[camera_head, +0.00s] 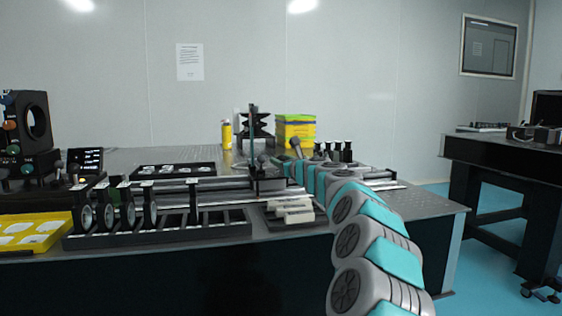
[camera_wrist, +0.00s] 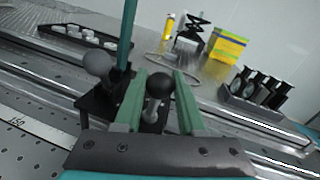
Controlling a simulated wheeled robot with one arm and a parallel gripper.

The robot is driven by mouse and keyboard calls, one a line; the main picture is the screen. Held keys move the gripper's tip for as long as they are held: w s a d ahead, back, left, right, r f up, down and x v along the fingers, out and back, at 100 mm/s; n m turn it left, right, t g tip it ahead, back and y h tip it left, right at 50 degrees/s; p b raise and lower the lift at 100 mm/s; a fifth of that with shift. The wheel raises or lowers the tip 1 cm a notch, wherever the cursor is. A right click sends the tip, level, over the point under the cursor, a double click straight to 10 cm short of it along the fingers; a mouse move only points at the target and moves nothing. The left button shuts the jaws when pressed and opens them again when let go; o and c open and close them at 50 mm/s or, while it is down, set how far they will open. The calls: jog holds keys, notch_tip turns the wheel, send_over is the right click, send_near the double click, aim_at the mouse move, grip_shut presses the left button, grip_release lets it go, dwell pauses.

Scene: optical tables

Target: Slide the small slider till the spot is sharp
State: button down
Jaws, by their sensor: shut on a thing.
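My gripper (camera_wrist: 160,78) shows in the wrist view as two green fingers, one on each side of a black ball knob (camera_wrist: 159,86) on a short stem; it is shut on this knob. The knob stands by a dark slider carriage (camera_wrist: 98,103) on a metal rail. A second, grey ball knob (camera_wrist: 97,65) and a teal upright post (camera_wrist: 127,38) are just left of the fingers. In the head view the carriage (camera_head: 268,186) sits mid-table at the end of my arm, which partly hides it. No light spot can be made out.
A row of lens holders (camera_head: 118,208) stands on the front left, beside a yellow tray (camera_head: 38,232). A small dark display (camera_head: 86,160) is behind them. A yellow-green box (camera_head: 295,130), a yellow bottle (camera_head: 227,135) and several dark posts (camera_wrist: 262,88) stand behind the rail.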

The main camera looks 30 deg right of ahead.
jog(key=shift+a, duration=0.1)
jog(key=w+a, duration=0.2)
jog(key=a, duration=0.9)
jog(key=shift+w, duration=0.35)
jog(key=c, duration=0.5)
grip_release()
jog(key=shift+s, duration=0.1)
jog(key=shift+s+a+b, duration=0.1)
jog(key=shift+s+b, duration=0.45)
jog(key=shift+s, duration=3.3)
